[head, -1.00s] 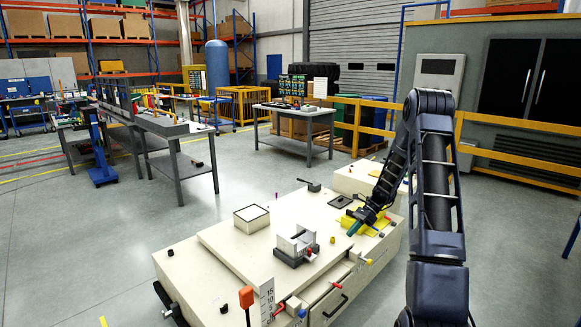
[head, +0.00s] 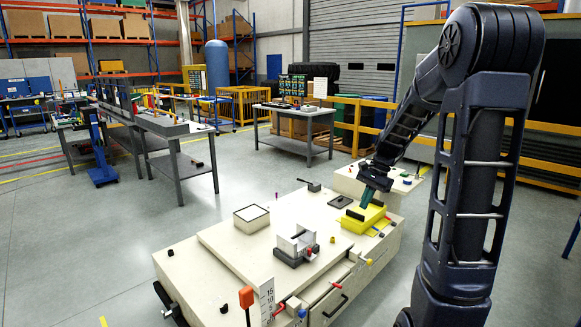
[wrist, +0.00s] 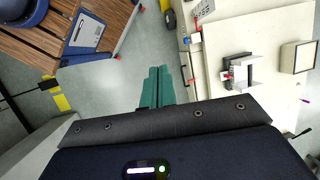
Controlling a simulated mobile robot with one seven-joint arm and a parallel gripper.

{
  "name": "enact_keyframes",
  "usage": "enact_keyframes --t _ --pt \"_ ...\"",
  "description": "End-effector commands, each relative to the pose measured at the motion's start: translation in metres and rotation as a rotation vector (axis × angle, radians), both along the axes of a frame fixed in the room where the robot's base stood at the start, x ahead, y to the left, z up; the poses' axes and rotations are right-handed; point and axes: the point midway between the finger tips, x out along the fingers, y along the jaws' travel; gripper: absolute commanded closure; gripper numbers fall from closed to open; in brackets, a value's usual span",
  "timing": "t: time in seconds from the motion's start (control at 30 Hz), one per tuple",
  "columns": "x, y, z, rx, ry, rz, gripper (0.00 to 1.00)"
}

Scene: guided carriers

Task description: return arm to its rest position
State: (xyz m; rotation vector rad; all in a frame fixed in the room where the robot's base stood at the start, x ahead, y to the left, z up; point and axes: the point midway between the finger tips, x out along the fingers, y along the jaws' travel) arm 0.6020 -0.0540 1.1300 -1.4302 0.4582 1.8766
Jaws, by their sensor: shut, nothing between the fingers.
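My arm (head: 470,170) rises at the right of the head view and bends down toward the cream bench (head: 180,262). My gripper (head: 367,197) has teal fingers and hangs above the yellow tray (head: 350,222) at the bench's right end. In the wrist view my gripper (wrist: 157,86) shows its two teal fingers together, with nothing between them. Grey floor lies behind the fingertips there, with the bench to their right.
A grey vise-like fixture (head: 296,246) and a white-topped box (head: 251,218) stand on the bench. Behind are a grey worktable (head: 295,110), yellow railing (head: 540,146) and a long table (head: 170,128). In the wrist view a wooden slatted surface (wrist: 110,20) lies upper left.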

Motion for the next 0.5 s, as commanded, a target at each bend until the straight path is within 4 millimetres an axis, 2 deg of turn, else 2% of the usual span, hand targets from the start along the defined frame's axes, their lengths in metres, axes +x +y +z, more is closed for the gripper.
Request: enact_keyframes --t 0.2,0.5 --pt "-0.040 -0.001 0.033 -0.062 -0.125 0.128 1.00" --pt "-0.095 -0.005 0.065 -0.155 -0.284 0.305 1.00"
